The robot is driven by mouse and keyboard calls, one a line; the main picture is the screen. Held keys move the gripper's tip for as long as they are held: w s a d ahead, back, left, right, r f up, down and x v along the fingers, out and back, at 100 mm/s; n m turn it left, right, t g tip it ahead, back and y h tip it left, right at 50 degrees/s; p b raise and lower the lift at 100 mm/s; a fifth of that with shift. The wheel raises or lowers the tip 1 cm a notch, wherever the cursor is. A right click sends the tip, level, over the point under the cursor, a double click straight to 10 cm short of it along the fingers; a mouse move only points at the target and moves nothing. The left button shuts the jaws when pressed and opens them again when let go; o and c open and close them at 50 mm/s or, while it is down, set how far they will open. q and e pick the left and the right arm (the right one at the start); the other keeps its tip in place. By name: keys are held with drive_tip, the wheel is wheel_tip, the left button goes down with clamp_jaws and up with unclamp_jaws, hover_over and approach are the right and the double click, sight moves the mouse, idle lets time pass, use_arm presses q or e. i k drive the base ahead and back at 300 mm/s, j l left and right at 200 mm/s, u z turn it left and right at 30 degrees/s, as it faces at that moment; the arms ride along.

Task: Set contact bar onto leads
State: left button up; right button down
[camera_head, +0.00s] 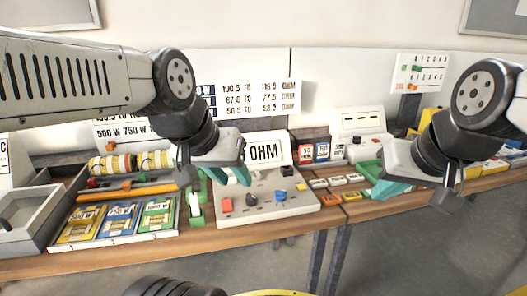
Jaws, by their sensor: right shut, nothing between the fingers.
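A grey fixture board (268,204) stands at the middle of the bench below a sign reading OHM (264,150). It carries a red block (226,205), a dark knob (251,199) and a blue block (281,196). I cannot tell which part is the contact bar or the leads. My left gripper (230,176) is above the board's back left part, its teal fingertips apart, with nothing clearly seen between them. My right gripper (388,188) is shut and empty, over the bench right of the board.
A tray of yellow, blue and green cards (120,218) lies left of the board, with striped rolls (130,163) behind it. A grey open bin (30,210) is at far left. Small red and white blocks (337,181) lie right of the board. A white device (360,125) stands behind.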

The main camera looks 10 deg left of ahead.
sight(127, 192)
drive_tip(key=u, duration=1.6)
drive_tip(key=i+j+u, duration=0.15)
drive_tip(key=i, duration=0.2)
drive_tip(key=i+u, duration=0.15)
drive_tip(key=i, duration=0.2)
